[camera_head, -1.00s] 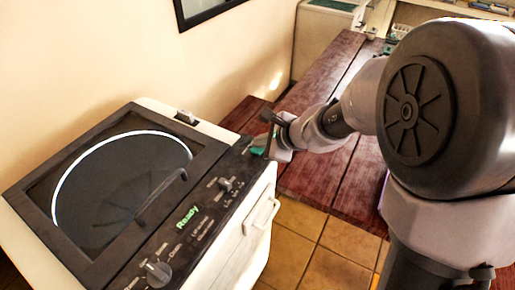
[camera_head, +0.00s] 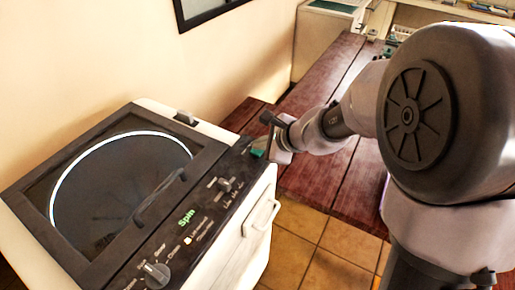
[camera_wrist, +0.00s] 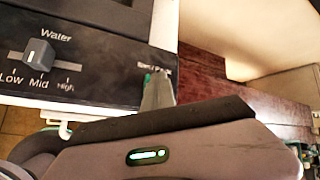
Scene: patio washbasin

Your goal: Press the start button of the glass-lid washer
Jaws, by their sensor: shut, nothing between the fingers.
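The glass-lid washer (camera_head: 70,247) stands at the left of the head view with its dark-framed round glass lid (camera_head: 118,185) closed. Its display (camera_head: 187,217) reads "Spin" in green. The green start button (camera_head: 257,152) is at the far right end of the control panel. My gripper (camera_head: 268,147) is shut and empty, with its tip at that button. In the wrist view my grey fingertip (camera_wrist: 158,91) covers most of the button, leaving a green sliver (camera_wrist: 148,77) below a partly unreadable label. Exact contact is hard to tell.
The panel also has a Water slider (camera_wrist: 39,54) set at Mid and a round knob (camera_head: 157,273). A white handle (camera_head: 262,217) sticks out of the washer front. A dark wooden deck (camera_head: 318,178) lies behind my arm, and tiled floor (camera_head: 300,222) is clear in front.

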